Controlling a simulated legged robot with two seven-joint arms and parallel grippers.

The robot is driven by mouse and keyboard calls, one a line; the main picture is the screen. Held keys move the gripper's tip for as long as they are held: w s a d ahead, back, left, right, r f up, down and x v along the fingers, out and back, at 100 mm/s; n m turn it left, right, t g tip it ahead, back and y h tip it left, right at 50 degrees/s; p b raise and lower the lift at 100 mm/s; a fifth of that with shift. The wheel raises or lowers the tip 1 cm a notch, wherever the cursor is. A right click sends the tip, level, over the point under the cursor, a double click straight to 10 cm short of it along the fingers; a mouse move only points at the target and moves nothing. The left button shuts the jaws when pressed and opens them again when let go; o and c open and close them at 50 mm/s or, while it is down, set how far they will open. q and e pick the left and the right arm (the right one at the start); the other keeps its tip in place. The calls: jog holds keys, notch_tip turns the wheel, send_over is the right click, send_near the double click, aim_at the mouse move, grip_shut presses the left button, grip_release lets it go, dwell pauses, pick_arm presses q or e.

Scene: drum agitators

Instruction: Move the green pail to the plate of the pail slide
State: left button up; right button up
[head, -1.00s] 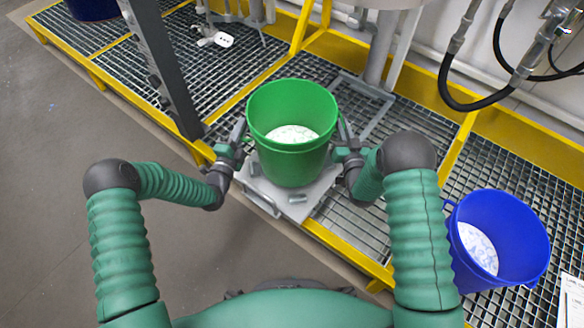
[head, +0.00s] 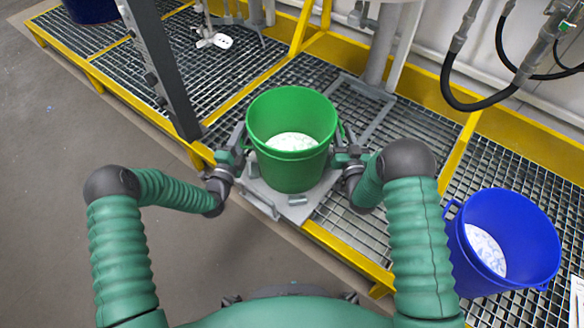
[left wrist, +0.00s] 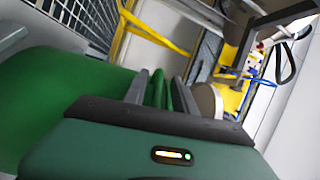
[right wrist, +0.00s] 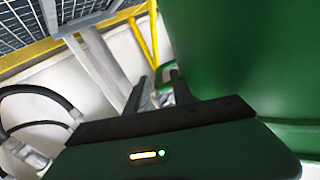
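The green pail (head: 291,165), with pale contents, stands upright in the middle of the head view, over the grey plate of the pail slide (head: 268,204). Its underside is hidden, so contact is hard to judge. My left gripper (head: 237,138) is at the pail's left side; its fingers (left wrist: 160,92) are apart, with a green ear of the pail between them. My right gripper (head: 345,140) is at the pail's right side; its fingers (right wrist: 158,88) are apart beside the green wall, with a bit of green near one fingertip.
A blue pail (head: 520,235) with pale contents stands on the grating at the right. A dark post (head: 160,70) rises at the left of the slide. Yellow frame rails (head: 345,240) edge the grating. Black hoses (head: 450,90) hang at the upper right.

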jog(key=shift+a, duration=0.2)
pick_arm(q)
jog(key=v, duration=0.7)
jog(key=shift+s, duration=0.4)
pick_arm(e)
jog(key=s+d, duration=0.1)
jog(key=s, duration=1.1)
jog(key=shift+d, duration=0.3)
pick_arm(q)
jog(key=shift+s+a+f, duration=0.1)
jog(key=shift+a+f, duration=0.05)
jog(key=shift+f, duration=0.05)
pick_arm(e)
jog(key=shift+f, duration=0.1)
